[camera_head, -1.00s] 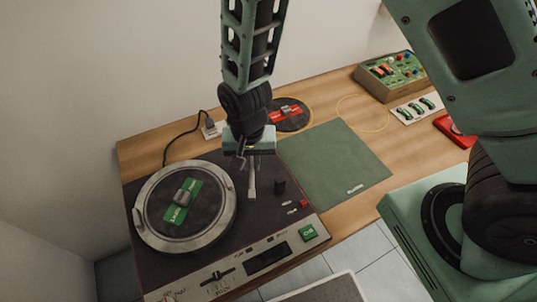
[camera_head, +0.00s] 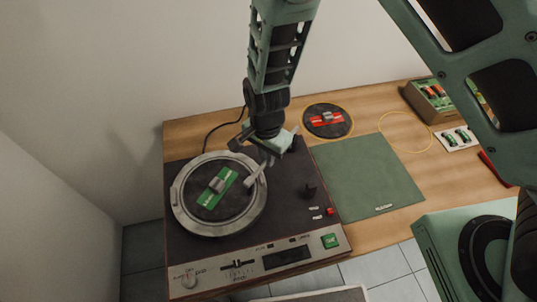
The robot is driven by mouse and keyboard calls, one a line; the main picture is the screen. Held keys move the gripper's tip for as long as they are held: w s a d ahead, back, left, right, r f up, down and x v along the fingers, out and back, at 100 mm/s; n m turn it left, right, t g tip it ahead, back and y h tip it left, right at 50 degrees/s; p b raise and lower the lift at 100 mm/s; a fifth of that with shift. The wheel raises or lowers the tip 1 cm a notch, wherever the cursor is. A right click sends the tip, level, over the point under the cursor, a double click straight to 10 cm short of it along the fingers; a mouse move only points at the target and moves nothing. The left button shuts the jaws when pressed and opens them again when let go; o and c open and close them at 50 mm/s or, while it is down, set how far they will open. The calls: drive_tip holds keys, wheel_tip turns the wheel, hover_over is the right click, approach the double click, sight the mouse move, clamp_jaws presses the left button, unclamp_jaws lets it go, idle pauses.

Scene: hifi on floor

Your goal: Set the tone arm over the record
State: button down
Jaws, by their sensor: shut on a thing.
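The record player (camera_head: 282,215) stands on the left of the wooden table. A dark record (camera_head: 233,204) with a green label (camera_head: 209,198) lies on its silver-rimmed platter (camera_head: 187,222), a small grey piece at the centre. The pale tone arm (camera_head: 257,177) points down-left from under my gripper, its head end over the right side of the platter, near the record's outer part. I cannot tell its height above the record. My gripper (camera_head: 264,153) is shut on the tone arm, and the fingertips are partly hidden by the gripper body.
A green mat (camera_head: 366,178) lies right of the player. Behind it are a dark disc with a red label (camera_head: 343,128) and a thin yellow ring (camera_head: 402,131). A green control box (camera_head: 423,105) and a white switch panel (camera_head: 455,138) stand at the right.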

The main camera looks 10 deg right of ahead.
drive_tip(key=shift+w, duration=0.1)
drive_tip(key=c, duration=1.5)
unclamp_jaws()
drive_tip(key=shift+o, duration=0.2)
drive_tip(key=shift+r, duration=0.1)
wheel_tip(320, 180, up, 17)
drive_tip(key=b, duration=0.2)
drive_tip(key=shift+r, duration=0.15)
drive_tip(key=s+d+r+n+b, duration=0.1)
drive_tip(key=s+d+n, duration=0.3)
drive_tip(key=s+n, duration=0.4)
drive_tip(key=s+d+n+b, duration=0.1)
drive_tip(key=s+d+n, duration=0.4)
drive_tip(key=s+n, duration=0.3)
drive_tip(key=shift+s+r+n+y+b, duration=0.3)
drive_tip(key=shift+s+r, duration=0.05)
drive_tip(key=shift+s, duration=0.9)
